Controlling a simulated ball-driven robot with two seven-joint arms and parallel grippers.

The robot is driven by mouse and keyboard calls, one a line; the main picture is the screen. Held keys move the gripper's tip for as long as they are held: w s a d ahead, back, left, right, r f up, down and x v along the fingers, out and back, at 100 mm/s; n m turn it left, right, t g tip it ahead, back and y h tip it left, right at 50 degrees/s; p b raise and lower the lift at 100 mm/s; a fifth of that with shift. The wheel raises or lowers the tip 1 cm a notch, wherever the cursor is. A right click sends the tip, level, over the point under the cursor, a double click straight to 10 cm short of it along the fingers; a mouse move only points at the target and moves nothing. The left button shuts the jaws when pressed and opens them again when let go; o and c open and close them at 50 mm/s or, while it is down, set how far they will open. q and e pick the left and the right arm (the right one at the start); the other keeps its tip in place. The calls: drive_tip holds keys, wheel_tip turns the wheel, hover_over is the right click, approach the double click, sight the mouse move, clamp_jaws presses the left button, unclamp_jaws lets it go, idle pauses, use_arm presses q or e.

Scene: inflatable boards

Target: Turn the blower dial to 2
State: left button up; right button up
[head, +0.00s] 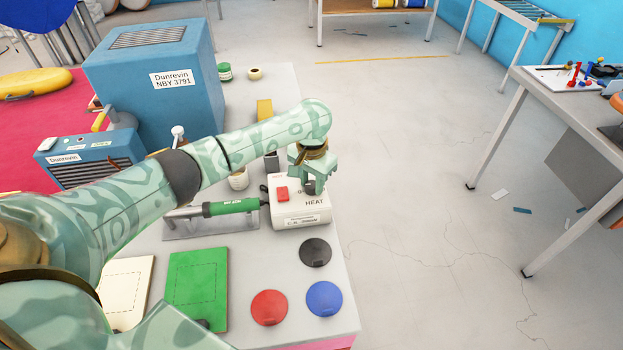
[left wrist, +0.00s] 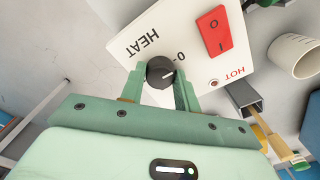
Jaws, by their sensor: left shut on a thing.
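The white heat box (head: 287,213) stands on the grey table, with a red rocker switch (head: 282,193) and the word HEAT on top. It fills the upper part of the left wrist view (left wrist: 175,35). Its round black dial (left wrist: 159,71) has a white pointer line, aimed to the right and slightly up towards a printed 0 in that view; other scale marks are hidden. My left gripper (left wrist: 160,84) is shut on the dial from above, one finger on each side. In the head view my left gripper (head: 309,186) largely covers the dial. My right gripper is not in view.
A green-handled blower tool (head: 231,207) lies left of the box. Black (head: 315,252), red (head: 269,307) and blue (head: 324,298) discs lie in front of it. A white cup (head: 238,180) and a large blue machine (head: 155,75) stand behind. Open floor lies to the right.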

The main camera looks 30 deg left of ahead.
use_arm(q)
drive_tip(key=m+p, duration=0.1)
drive_tip(key=p, duration=0.2)
drive_tip(key=m+p, duration=0.2)
drive_tip(key=p, duration=0.2)
drive_tip(key=shift+r, duration=0.35)
drive_tip(key=shift+f+m+p, duration=0.2)
drive_tip(key=shift+m+p, duration=0.3)
drive_tip(key=shift+m, duration=0.1)
drive_tip(key=m, duration=0.4)
drive_tip(key=shift+f, duration=0.2)
drive_tip(key=m, duration=0.5)
drive_tip(key=shift+m+p, duration=0.35)
drive_tip(key=shift+m, duration=0.05)
drive_tip(key=m, duration=0.4)
drive_tip(key=shift+m, duration=0.3)
drive_tip(key=m, duration=0.4)
drive_tip(key=shift+m, duration=0.3)
